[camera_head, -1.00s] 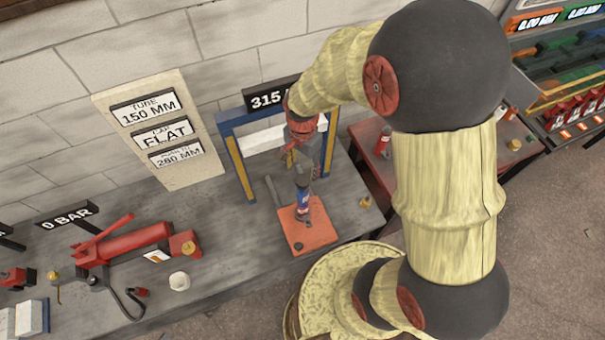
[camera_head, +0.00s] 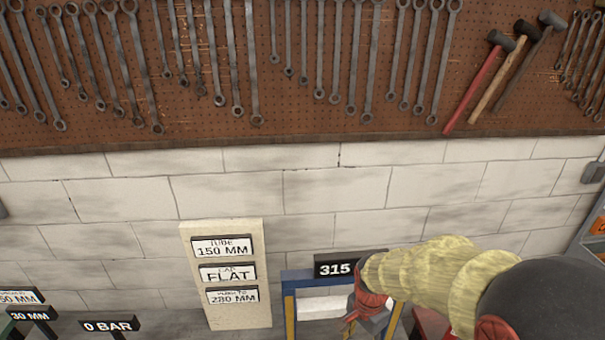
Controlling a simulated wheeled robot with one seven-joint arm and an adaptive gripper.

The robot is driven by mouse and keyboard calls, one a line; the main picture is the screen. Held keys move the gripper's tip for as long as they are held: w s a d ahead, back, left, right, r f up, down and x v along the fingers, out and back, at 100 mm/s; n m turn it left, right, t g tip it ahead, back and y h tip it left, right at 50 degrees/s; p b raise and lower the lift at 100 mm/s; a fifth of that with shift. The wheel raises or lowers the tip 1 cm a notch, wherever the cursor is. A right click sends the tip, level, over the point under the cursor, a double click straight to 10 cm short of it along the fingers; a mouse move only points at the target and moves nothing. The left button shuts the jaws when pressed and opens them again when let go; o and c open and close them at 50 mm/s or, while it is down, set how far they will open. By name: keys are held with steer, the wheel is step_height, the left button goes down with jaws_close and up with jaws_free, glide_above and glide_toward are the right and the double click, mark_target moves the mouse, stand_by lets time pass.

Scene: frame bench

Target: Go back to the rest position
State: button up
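The red and grey wrist part (camera_head: 368,305) of my arm shows at the lower right, in front of the blue and yellow press frame (camera_head: 290,305). My pale yellow arm (camera_head: 430,280) with its black joint runs from there to the right edge. A black sign reading 315 (camera_head: 337,268) stands above the press frame; its right part is hidden behind my arm.
A cream board (camera_head: 250,305) with TUBE 150 MM, CAP FLAT and 280 MM plates leans at the wall. A 0 BAR sign (camera_head: 110,326) stands at the lower left. Wrenches (camera_head: 250,60) and several hammers (camera_head: 480,80) hang on a brown pegboard (camera_head: 300,125). Little of the bench shows.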

steer(key=s+r+n+t+b, duration=0.1)
steer(key=s+n+t+b, duration=0.4)
steer(key=s+n+b, duration=0.6)
steer(key=s+b, duration=0.3)
steer(key=b, duration=0.8)
steer(key=shift+r+n+t, duration=0.3)
steer(key=shift+r+n, duration=0.05)
steer(key=shift+n, duration=0.05)
